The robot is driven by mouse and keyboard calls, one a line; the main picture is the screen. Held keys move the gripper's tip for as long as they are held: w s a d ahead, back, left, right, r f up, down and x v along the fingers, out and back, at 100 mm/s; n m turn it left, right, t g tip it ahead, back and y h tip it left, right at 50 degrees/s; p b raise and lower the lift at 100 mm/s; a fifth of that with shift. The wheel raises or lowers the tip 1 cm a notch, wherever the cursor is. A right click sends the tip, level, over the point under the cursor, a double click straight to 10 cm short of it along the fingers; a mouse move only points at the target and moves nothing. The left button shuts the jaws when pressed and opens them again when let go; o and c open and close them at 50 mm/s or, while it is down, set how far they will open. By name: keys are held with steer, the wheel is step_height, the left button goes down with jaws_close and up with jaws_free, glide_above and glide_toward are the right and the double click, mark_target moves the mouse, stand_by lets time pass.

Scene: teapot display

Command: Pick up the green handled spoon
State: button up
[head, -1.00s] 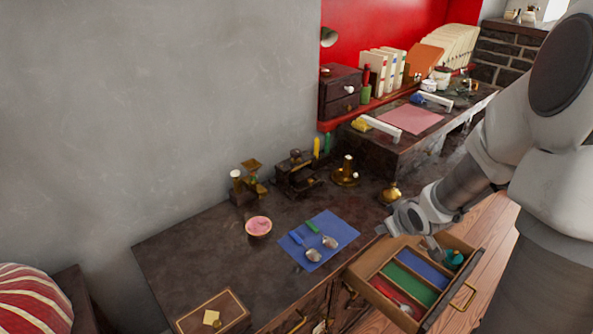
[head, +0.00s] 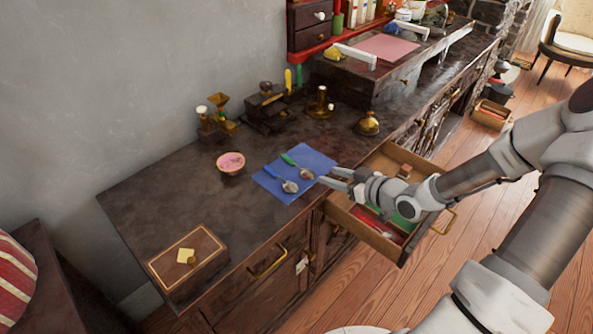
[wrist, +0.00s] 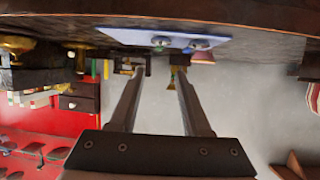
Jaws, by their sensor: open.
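The green handled spoon (head: 291,161) lies on a blue mat (head: 320,160) on the dark counter, its metal bowl towards the lower right. A blue handled spoon (head: 272,174) lies beside it, to its left. My gripper (head: 328,176) is open and empty, at the mat's right corner in the head view, apart from both spoons. In the wrist view, which looks upside down, my gripper (wrist: 156,72) points its two fingers towards the wall.
An open drawer (head: 365,232) with coloured compartments sits below my arm. A pink bowl (head: 231,164) stands left of the mat, and a wooden box (head: 187,262) at the near left. Brass items such as a candlestick (head: 320,104) stand behind. The counter between bowl and box is clear.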

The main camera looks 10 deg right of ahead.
steer(key=b, duration=0.2)
glide_toward(301, 168)
steer(key=x, duration=0.3)
steer(key=shift+w+r, duration=0.15)
steer(key=shift+r, duration=0.1)
steer(key=b+x, duration=0.1)
steer(key=x, duration=0.1)
steer(key=b+x, duration=0.1)
steer(key=x, duration=0.1)
steer(key=shift+a+f, duration=0.1)
steer(key=shift+f, duration=0.3)
steer(key=shift+w+a, duration=0.2)
steer(key=shift+w, duration=0.3)
steer(key=shift+c, duration=0.3)
steer(key=shift+s, duration=0.1)
jaws_close()
steer(key=shift+f, duration=0.1)
